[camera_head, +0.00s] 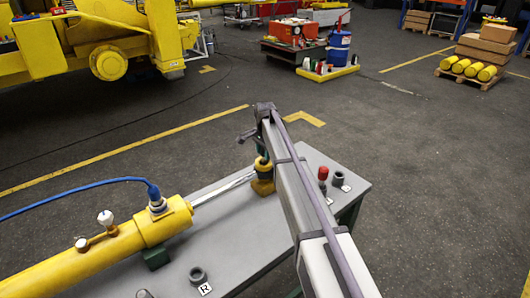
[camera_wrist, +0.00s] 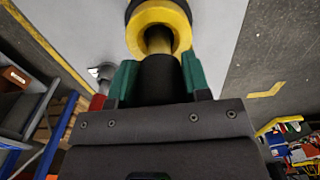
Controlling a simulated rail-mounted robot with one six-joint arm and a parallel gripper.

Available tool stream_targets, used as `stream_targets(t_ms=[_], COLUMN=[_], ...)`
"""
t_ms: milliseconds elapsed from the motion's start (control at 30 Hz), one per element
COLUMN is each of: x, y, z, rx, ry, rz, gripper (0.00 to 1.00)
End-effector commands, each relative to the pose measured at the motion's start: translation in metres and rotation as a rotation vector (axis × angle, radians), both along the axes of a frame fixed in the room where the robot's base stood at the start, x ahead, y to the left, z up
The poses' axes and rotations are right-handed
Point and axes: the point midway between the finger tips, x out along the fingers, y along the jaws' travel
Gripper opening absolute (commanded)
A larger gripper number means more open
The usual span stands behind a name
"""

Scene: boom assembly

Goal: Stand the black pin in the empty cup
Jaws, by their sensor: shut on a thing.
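My gripper (camera_wrist: 160,80) has its green fingers shut on the black pin (camera_wrist: 160,72). In the wrist view the black end is between the fingers, and a brass-coloured shaft continues toward the yellow rod eye (camera_wrist: 179,22). I cannot tell how deep the shaft sits in the eye. In the head view my gripper (camera_head: 262,160) is directly above the yellow rod eye (camera_head: 262,187) at the end of the cylinder rod; the pin is mostly hidden there. An empty-looking grey cup (camera_head: 197,276) stands at the table's front, beside an R label. Another grey cup (camera_head: 338,179) stands at the right.
The yellow cylinder (camera_head: 110,255) with its blue hose lies along the grey table (camera_head: 238,230). A red-topped pin (camera_head: 323,173) stands near the right cup. A dark round part (camera_head: 143,294) is cut off at the bottom edge. The table's front middle is clear.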

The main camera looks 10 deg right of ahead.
Motion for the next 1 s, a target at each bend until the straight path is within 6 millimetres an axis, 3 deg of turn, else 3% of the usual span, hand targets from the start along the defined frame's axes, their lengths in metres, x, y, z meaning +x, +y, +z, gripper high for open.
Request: stream_targets(t_ms=[1000], x=[0.0], y=[0.0], z=[0.069], rx=[0.0], ry=[0.0], rz=[0.0], gripper=[0.08])
